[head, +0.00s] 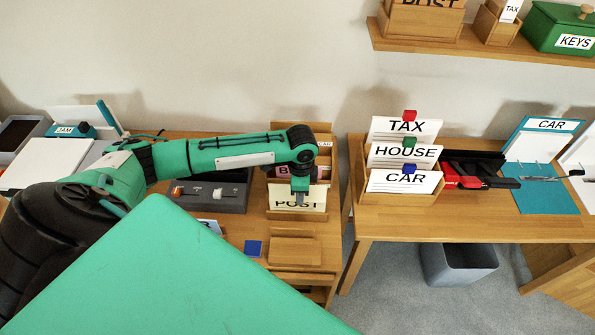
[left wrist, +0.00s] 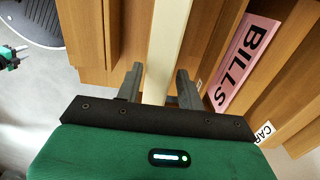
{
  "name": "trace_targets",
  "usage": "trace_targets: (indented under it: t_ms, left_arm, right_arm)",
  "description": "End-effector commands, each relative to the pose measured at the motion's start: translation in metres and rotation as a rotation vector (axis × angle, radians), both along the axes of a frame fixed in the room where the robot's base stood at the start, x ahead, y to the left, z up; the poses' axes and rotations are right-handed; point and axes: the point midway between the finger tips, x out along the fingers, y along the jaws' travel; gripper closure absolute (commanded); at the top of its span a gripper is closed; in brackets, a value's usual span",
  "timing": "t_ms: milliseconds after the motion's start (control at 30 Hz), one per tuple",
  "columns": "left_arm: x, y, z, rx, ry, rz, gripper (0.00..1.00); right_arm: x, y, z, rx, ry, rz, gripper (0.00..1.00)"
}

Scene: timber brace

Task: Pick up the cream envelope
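The cream envelope (head: 314,196) stands in the front slot of a wooden sorter on the left desk, behind the POST label. In the left wrist view the envelope (left wrist: 168,45) is a pale strip running between my fingers. My left gripper (head: 300,195) reaches down over the sorter from above. In the left wrist view the left gripper (left wrist: 159,88) is open, one finger on each side of the envelope, with small gaps visible. The envelope's lower part is hidden. My right gripper is not in view.
A pink BILLS card (left wrist: 244,60) stands close beside the envelope. A dark switch panel (head: 208,196) lies left of the sorter, and a blue block (head: 253,248) sits in front. The TAX, HOUSE and CAR card holder (head: 405,200) stands on the right desk.

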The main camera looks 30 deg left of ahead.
Motion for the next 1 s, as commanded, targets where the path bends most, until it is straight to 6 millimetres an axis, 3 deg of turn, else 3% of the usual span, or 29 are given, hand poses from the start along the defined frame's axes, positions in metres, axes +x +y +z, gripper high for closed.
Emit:
trace_targets:
  t_ms: [167, 400, 1000]
  left_arm:
    - [-0.0001, -0.0003, -0.0008, 0.0, 0.0, 0.0, 0.62]
    - [0.0001, -0.0002, -0.0005, 0.0, 0.0, 0.0, 1.0]
    - [0.0018, 0.0004, 0.0091, 0.0, -0.005, 0.002, 1.0]
  right_arm:
    - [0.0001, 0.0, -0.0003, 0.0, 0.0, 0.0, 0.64]
    - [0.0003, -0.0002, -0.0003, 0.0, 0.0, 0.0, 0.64]
    - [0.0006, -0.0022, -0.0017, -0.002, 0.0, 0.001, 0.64]
